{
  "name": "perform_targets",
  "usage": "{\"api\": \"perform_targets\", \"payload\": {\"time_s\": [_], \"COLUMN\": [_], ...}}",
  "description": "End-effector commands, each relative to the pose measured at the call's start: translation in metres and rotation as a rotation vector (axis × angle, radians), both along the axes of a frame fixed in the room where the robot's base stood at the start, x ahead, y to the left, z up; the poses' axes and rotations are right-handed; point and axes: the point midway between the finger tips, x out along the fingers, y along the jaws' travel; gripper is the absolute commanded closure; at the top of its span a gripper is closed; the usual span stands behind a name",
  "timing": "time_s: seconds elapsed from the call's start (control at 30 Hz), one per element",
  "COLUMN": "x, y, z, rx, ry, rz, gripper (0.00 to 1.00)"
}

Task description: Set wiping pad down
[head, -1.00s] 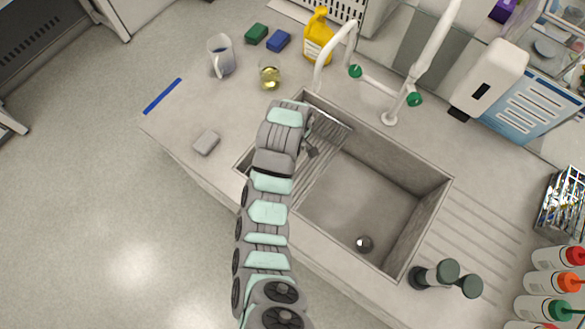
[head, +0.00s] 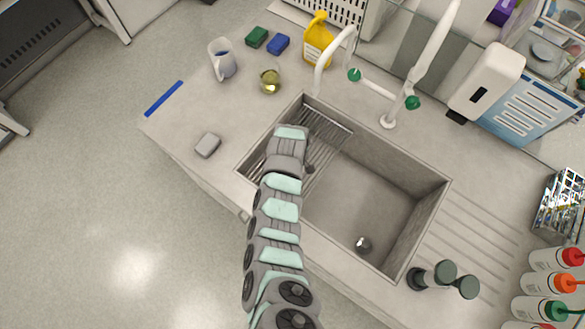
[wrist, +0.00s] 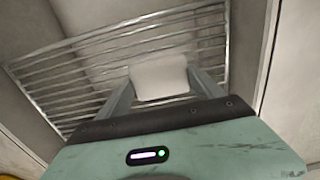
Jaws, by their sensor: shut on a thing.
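A pale, whitish pad (wrist: 158,77) shows between the two fingers of my gripper (wrist: 161,83) in the wrist view. My gripper is shut on it, above the wire rack (wrist: 95,72) in the sink. Whether the pad touches the rack I cannot tell. In the head view my arm hides the pad and most of the gripper, over the left part of the sink (head: 365,195); the rack (head: 322,132) also shows there.
A grey block (head: 208,145) lies on the counter left of the sink. The white faucet (head: 388,121) rises behind the sink.

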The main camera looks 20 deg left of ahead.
Motion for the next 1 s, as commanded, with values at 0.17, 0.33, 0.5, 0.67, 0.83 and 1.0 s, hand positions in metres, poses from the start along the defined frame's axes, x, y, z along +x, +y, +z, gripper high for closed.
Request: {"api": "perform_targets", "payload": {"time_s": [0.17,0.33,0.5,0.67,0.83,1.0], "x": [0.000,0.000,0.000,0.000,0.000,0.001], "y": [0.000,0.000,0.000,0.000,0.000,0.001], "z": [0.000,-0.003,-0.003,-0.003,-0.001,0.011], "rx": [0.000,0.000,0.000,0.000,0.001,0.000], "ry": [0.000,0.001,0.001,0.000,-0.001,-0.004], "rz": [0.000,0.000,0.000,0.000,-0.001,-0.001], "gripper": [0.61,0.19,0.05,0.02,0.02,0.02]}}
